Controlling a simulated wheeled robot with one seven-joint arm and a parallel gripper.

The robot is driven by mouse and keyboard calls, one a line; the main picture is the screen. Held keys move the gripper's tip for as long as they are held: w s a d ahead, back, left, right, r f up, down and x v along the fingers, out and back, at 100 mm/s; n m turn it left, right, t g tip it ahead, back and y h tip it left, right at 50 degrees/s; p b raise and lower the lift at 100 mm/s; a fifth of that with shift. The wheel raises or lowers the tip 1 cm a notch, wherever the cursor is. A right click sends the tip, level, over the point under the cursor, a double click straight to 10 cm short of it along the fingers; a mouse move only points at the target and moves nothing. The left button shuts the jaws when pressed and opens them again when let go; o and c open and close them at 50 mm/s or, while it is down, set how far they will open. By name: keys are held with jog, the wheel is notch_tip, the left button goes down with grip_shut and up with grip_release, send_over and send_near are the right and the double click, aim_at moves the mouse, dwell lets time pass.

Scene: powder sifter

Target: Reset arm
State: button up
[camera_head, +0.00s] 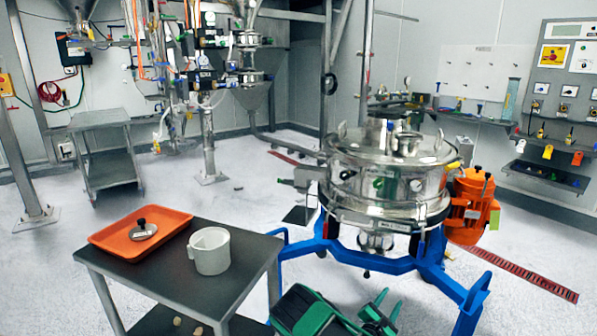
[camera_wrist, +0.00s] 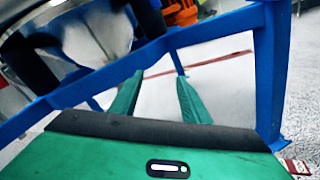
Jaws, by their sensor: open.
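My green gripper (camera_head: 382,308) is at the bottom of the head view, low in front of the sifter's blue frame. In the wrist view, its two fingers (camera_wrist: 158,98) stand apart with only pale floor showing between them. The steel powder sifter (camera_head: 388,180) stands upright on a blue frame (camera_head: 400,262), with its lid on. The sifter's steel underside and the blue frame (camera_wrist: 215,32) also show in the wrist view, close beyond my fingers.
A dark cart (camera_head: 205,270) at the left holds an orange tray (camera_head: 112,245) with a grey knobbed disc (camera_head: 142,230), and a white jug (camera_head: 209,251). An orange motor (camera_head: 473,205) sits at the sifter's right. A grey trolley (camera_head: 105,150) stands behind. Floor at the right is mostly open.

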jog(key=s+d+r+m+g, duration=0.7)
jog(key=s+d+r+m, duration=0.15)
jog(key=r+m, duration=0.2)
jog(key=s+d+r+m+g, duration=0.7)
jog(key=s+d+r+m, duration=0.15)
jog(key=d+r, duration=0.2)
jog(key=s+a+r+m+y, duration=0.3)
jog(key=s+r, duration=0.2)
jog(key=s, duration=0.5)
jog(key=s+a+r+m+y, duration=0.3)
jog(key=s+a+r+y, duration=0.1)
jog(key=s, duration=0.7)
jog(key=s+a+r+m+y, duration=0.3)
jog(key=s+r, duration=0.4)
jog(key=s, duration=0.4)
jog(key=shift+s+a+m+y, duration=0.2)
jog(key=shift+a+m+y, duration=0.1)
jog(key=shift+a+m, duration=0.1)
jog(key=shift+s+a+r, duration=0.1)
jog(key=shift+s+a, duration=0.05)
jog(key=shift+s, duration=0.1)
jog(key=c, duration=0.3)
jog(key=shift+s+a, duration=0.1)
jog(key=shift+a, duration=0.05)
